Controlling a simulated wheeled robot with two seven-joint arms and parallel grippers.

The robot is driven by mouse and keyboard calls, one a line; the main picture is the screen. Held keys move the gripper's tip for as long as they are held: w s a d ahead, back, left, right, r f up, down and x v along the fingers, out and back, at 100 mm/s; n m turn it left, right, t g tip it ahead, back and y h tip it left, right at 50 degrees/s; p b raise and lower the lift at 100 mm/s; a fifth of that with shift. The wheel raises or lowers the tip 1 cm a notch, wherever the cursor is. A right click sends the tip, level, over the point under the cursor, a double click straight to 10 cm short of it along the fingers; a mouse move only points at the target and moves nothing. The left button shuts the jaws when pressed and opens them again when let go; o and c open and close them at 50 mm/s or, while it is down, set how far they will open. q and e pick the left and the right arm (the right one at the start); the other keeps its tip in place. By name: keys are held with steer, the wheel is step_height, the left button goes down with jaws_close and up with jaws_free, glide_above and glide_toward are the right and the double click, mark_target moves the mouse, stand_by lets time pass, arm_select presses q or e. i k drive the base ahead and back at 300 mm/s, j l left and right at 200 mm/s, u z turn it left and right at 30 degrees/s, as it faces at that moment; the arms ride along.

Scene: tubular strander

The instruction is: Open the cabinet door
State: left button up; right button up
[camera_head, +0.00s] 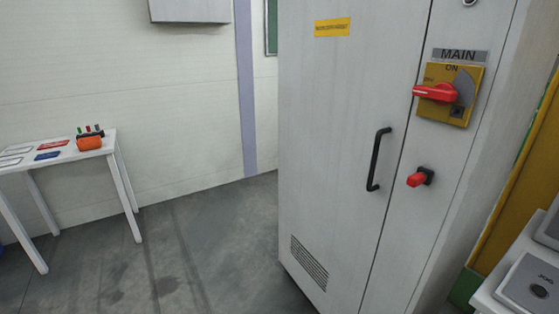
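The grey cabinet (450,200) stands in the right half of the head view. Its door (330,150) faces me and looks shut, with a thin seam along its right edge. A black bar handle (377,160) is fixed upright near that edge. Right of the seam is a red knob on a black base (419,177). Above it is a red rotary switch (436,93) on a yellow plate, under a label reading MAIN, with ON printed on the plate. Neither of my grippers shows in this view.
A white table (62,154) with cards and an orange holder (89,142) of pens stands at the left by the wall. A light table (484,298) with grey devices is at the lower right. The grey floor (200,240) between is clear.

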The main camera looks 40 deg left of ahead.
mark_target(348, 71)
steer(key=u, duration=0.9)
